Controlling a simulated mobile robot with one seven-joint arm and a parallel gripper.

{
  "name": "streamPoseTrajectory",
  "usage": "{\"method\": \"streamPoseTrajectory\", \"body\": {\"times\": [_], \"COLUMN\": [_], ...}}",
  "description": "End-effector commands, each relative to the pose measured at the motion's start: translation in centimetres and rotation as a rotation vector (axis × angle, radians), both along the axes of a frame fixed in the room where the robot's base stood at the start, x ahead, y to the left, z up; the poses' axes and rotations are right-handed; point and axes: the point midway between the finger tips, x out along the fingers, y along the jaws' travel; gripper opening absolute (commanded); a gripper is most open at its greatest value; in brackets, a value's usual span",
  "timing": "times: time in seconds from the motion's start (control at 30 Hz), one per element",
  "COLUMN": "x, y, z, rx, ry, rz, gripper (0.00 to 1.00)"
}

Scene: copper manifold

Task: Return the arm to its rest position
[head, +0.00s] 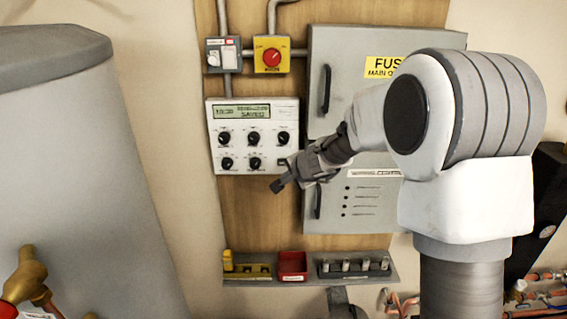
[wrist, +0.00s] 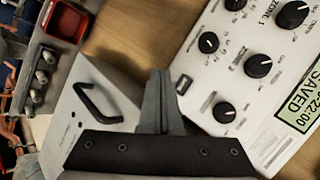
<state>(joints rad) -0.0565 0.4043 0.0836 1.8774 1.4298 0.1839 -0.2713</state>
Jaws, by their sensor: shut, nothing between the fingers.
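My gripper (head: 279,184) is in front of the wall panel in the head view, at the lower right of the white control unit (head: 215,165). Its fingers are together and hold nothing; they also show closed in the wrist view (wrist: 158,75). The control unit has several black knobs and a display that reads SAVED; it also shows at the right of the wrist view (wrist: 225,75). My arm reaches in from the right, bent, with its forearm in front of the grey cabinets. Whether the fingers touch anything is not clear.
A grey fuse cabinet (head: 345,50) and a lower cabinet (head: 375,215) with handles are on the board. Below is a shelf (head: 310,281) with a red tray (head: 292,266). A red knob switch (head: 271,57) sits above. A large grey tank (head: 80,170) fills the left.

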Motion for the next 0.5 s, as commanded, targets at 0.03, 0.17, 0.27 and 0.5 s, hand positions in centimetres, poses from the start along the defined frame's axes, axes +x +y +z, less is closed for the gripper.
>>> {"method": "streamPoseTrajectory", "body": {"times": [0.03, 0.17, 0.27, 0.5], "x": [0.0, -0.9, -2.7, -9.8], "y": [0.0, 0.1, 0.2, 0.0], "z": [0.1, 1.5, 3.7, 8.7], "rx": [-0.001, -0.016, -0.049, -0.181], "ry": [-0.001, -0.019, -0.046, -0.094], "rz": [0.001, 0.039, 0.104, 0.315], "gripper": [0.00, 0.00, 0.00, 0.00]}}
